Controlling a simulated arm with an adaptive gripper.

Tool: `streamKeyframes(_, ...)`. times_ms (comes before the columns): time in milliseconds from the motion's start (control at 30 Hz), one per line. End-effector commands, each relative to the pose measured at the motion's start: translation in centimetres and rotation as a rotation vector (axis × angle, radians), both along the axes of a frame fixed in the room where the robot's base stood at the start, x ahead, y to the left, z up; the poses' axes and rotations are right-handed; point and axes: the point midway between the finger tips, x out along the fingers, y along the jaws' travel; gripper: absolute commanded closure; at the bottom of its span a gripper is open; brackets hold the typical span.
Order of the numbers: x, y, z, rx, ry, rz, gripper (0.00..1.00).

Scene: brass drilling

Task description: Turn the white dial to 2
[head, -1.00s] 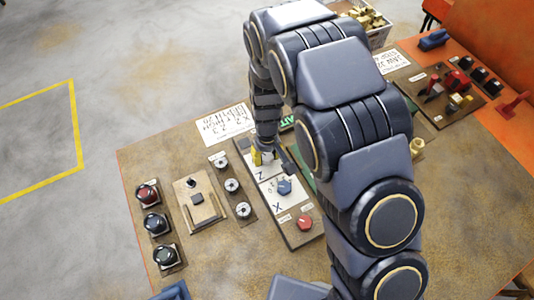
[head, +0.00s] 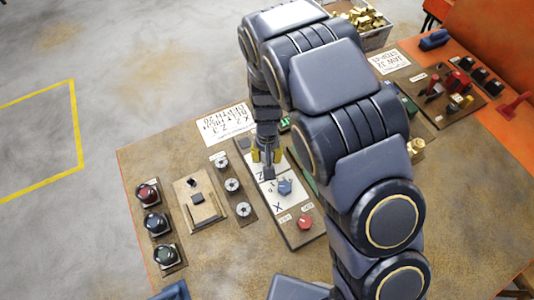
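A narrow control panel (head: 305,237) on the bench carries white plates marked Z and X. A blue dial (head: 285,187) sits on the plate marked X (head: 278,207), with small marks around it. My gripper (head: 267,158) points down over the plate marked Z, just behind the blue dial. I cannot make out a white dial; the gripper covers much of the Z plate. Whether the gripper is open, shut or touching anything cannot be told.
A red knob (head: 305,222) sits at the panel's near end. To the left are small round dials (head: 232,185), a joystick plate (head: 198,207) and several dark and red buttons (head: 154,222). A white instruction sheet (head: 224,122) lies behind. My arm covers the bench to the right.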

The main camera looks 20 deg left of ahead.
Motion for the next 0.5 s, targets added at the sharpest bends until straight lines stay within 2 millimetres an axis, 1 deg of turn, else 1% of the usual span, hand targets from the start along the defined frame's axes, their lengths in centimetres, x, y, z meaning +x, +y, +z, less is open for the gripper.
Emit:
streamKeyframes(233, -0.21, -0.08, -0.15, -0.004, 0.006, 0.001, 1.0)
streamKeyframes(267, -0.21, -0.08, -0.15, -0.004, 0.006, 0.001, 0.63)
streamKeyframes(300, -0.21, -0.09, -0.15, -0.004, 0.006, 0.002, 0.46)
streamKeyframes(333, -0.21, -0.08, -0.14, -0.004, 0.006, 0.002, 0.36)
streamKeyframes(500, -0.12, -0.04, -0.08, -0.002, 0.004, 0.002, 0.36)
